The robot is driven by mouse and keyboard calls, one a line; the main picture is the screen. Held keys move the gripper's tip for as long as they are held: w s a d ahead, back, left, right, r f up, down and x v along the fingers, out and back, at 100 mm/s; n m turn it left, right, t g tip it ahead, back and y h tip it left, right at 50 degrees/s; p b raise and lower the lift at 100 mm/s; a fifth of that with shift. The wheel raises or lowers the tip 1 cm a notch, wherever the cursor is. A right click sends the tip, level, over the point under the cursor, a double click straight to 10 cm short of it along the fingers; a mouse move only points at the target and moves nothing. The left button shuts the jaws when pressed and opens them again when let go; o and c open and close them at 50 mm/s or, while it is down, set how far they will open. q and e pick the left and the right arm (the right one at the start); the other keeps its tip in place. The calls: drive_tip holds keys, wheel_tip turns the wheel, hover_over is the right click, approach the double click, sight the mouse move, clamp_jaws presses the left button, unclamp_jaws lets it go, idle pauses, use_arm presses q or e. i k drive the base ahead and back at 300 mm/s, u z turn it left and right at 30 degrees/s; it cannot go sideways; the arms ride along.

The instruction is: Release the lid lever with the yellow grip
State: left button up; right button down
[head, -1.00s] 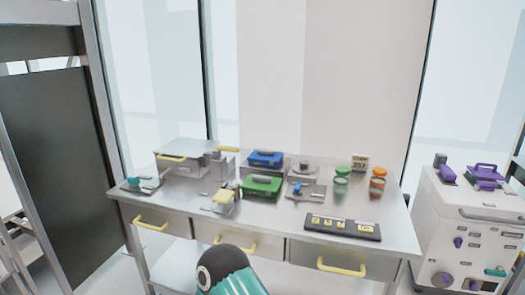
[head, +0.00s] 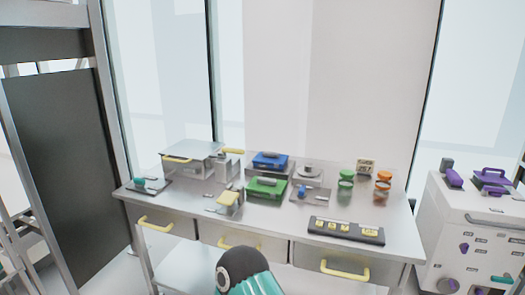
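A metal box with a flat grey lid (head: 192,149) stands at the back left of the steel table. A yellow grip (head: 177,160) shows at the lid's front edge, and another yellow grip (head: 232,151) sticks out to the right behind the box. The lid looks closed. I cannot tell which of these belongs to the lid lever. Neither of my grippers is in view; only a teal and black part of my arm shows at the bottom, apart from these things.
The steel table (head: 290,213) has drawers with yellow handles (head: 345,271). Blue (head: 270,160) and green (head: 267,187) cases stand mid-table, with green and orange jars to the right. A black panel (head: 346,230) lies at the front right. A white cabinet (head: 455,225) stands at the right.

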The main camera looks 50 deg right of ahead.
sight(222, 154)
drive_tip(key=z, duration=1)
drive_tip(key=i, duration=0.6)
drive_tip(key=z, duration=0.1)
drive_tip(key=k, duration=0.6)
drive_tip(key=z, duration=0.1)
